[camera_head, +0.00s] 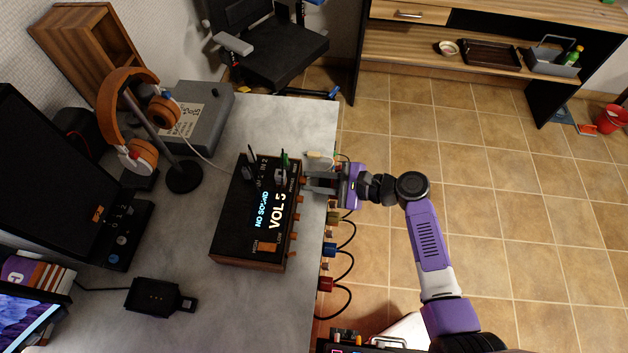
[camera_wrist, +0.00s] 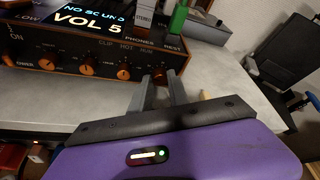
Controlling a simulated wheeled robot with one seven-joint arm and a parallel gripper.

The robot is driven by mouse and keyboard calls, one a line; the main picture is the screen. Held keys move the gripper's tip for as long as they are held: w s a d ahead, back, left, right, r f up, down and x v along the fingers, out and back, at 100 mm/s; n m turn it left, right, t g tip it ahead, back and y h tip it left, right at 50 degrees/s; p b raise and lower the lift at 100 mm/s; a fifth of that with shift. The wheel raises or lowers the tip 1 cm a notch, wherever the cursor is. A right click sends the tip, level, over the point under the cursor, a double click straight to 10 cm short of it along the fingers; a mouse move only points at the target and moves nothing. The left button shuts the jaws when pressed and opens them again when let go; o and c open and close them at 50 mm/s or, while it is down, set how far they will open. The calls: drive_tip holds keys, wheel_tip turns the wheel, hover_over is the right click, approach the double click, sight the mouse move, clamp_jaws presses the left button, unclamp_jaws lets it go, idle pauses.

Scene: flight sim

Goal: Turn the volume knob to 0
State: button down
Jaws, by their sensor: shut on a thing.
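A black amplifier (camera_head: 232,235) with wooden sides lies on the grey desk. Its display (camera_head: 268,210) reads "NO SOUND" and "VOL 5"; the same display shows in the wrist view (camera_wrist: 95,18). A row of orange-marked knobs runs along its front, among them one at the middle (camera_wrist: 123,72) and one farther left (camera_wrist: 86,69). My gripper (camera_head: 308,182) reaches the front from the right. In the wrist view its fingers (camera_wrist: 160,84) are shut on the rightmost front knob (camera_wrist: 159,74), below "PHONES". The fingers partly hide this knob.
A green plug (camera_head: 285,160) and a black plug stand on the amplifier's top. Coloured cable plugs (camera_head: 327,250) hang at the desk's front edge. Headphones (camera_head: 135,120) on a stand, a grey box (camera_head: 212,110) and a speaker stand farther left. The tiled floor beside my arm is clear.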

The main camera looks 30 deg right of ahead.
drive_tip(key=n+b, duration=0.1)
drive_tip(key=f+n+t+b, duration=0.1)
drive_tip(key=shift+s+a+b, duration=0.1)
drive_tip(key=shift+s+b, duration=0.05)
drive_tip(key=shift+b, duration=0.15)
drive_tip(key=n+t+b, duration=0.1)
drive_tip(key=n+b, duration=0.1)
drive_tip(key=b, duration=0.2)
drive_tip(key=shift+f+t+h, duration=0.1)
drive_tip(key=shift+t+h, duration=0.3)
drive_tip(key=shift+s+n+t+b, duration=0.1)
drive_tip(key=shift+n+t+b, duration=0.2)
drive_tip(key=shift+n+b, duration=0.8)
drive_tip(key=shift+r+b, duration=0.25)
drive_tip(key=shift+b, duration=0.15)
drive_tip(key=c, duration=1.3)
unclamp_jaws()
drive_tip(key=shift+o, duration=0.2)
drive_tip(key=v, duration=0.7)
drive_tip(key=shift+s, duration=0.35)
drive_tip(key=shift+d, duration=0.2)
